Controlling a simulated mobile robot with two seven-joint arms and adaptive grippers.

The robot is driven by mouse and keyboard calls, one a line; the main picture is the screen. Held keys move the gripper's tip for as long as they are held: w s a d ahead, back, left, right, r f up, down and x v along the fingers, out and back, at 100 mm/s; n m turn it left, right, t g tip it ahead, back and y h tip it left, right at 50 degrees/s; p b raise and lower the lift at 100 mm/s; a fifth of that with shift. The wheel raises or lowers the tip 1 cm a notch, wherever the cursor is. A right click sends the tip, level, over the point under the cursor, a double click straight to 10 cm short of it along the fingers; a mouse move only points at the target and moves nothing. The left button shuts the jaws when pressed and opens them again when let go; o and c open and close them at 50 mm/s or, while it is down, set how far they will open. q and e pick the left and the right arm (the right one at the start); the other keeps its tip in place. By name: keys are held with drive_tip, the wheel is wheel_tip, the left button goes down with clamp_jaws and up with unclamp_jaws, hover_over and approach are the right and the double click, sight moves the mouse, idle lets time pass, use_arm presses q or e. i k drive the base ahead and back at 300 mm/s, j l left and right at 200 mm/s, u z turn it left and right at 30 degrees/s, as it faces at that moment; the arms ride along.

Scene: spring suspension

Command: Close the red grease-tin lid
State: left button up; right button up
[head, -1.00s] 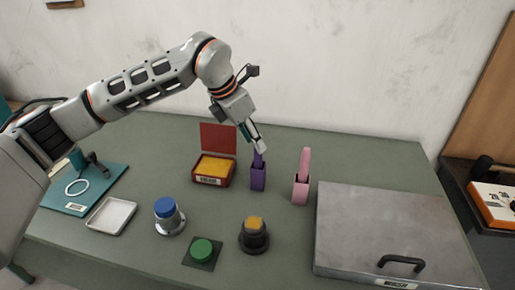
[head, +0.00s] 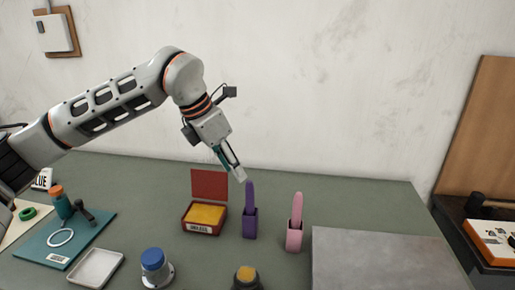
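The red grease tin (head: 203,228) stands open on the green table, left of the picture's middle in the head view. Its red lid (head: 209,184) stands up at the back of the tin. Yellow grease (head: 206,214) shows inside, and a white label is on the front. My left gripper (head: 239,173) points down and right, its tips in the picture just right of the lid's upper right corner and apart from it. Its fingers look together and hold nothing. My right gripper is out of view.
Right of the tin stand a purple holder (head: 250,223) and a pink holder (head: 294,236), each with an upright piece. A metal plate (head: 380,260) lies at right. In front are a blue-capped part (head: 153,261), a yellow-topped part (head: 246,275) and a white tray (head: 96,268).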

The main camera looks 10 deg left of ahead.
sight(206, 185)
drive_tip(key=k, duration=1)
